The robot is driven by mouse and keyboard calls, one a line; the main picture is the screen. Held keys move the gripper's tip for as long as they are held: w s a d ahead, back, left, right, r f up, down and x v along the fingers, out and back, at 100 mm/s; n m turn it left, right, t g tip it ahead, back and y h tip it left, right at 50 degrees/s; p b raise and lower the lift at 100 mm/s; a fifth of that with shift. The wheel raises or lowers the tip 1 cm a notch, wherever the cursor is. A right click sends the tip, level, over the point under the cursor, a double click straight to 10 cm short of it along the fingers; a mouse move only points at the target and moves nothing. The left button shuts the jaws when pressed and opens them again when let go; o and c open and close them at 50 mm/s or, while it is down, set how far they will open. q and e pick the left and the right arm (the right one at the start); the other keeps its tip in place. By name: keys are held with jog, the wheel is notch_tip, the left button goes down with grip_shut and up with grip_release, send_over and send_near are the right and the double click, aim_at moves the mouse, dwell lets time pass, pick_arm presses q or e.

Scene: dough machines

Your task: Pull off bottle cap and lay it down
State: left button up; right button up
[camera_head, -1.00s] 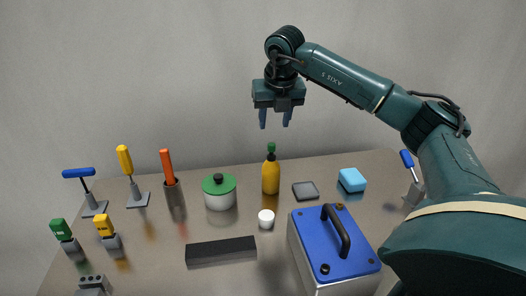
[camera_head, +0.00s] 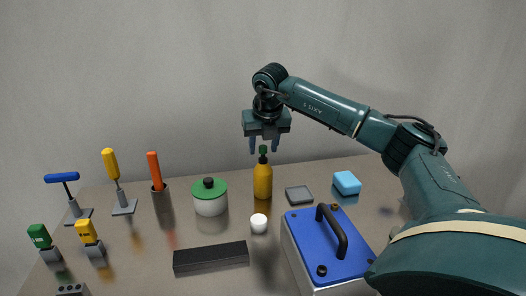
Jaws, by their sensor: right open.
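A yellow-orange bottle (camera_head: 262,182) stands upright near the back of the table. Its green cap (camera_head: 263,150) sits on top of a dark neck. My right gripper (camera_head: 263,147) points downward with its fingers apart, one fingertip on each side of the cap in the picture. The fingertips are level with the cap's upper part, and I cannot tell whether they touch it. My left gripper does not show.
A green-lidded pot (camera_head: 210,205) stands left of the bottle, and a small white cylinder (camera_head: 258,223) in front. A dark grey pad (camera_head: 299,195) and a blue block (camera_head: 346,183) lie to the right. A blue-lidded box (camera_head: 325,245) and a black bar (camera_head: 211,258) are nearer.

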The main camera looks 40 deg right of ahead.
jog(key=shift+p, duration=0.3)
dwell(0.7)
jog(key=shift+c, duration=0.4)
grip_shut()
jog(key=shift+c, duration=2.3)
grip_release()
grip_shut()
jog(key=shift+r+p, duration=0.4)
jog(key=shift+r, duration=0.05)
jog(key=shift+r+p, duration=0.65)
jog(key=shift+r, duration=0.1)
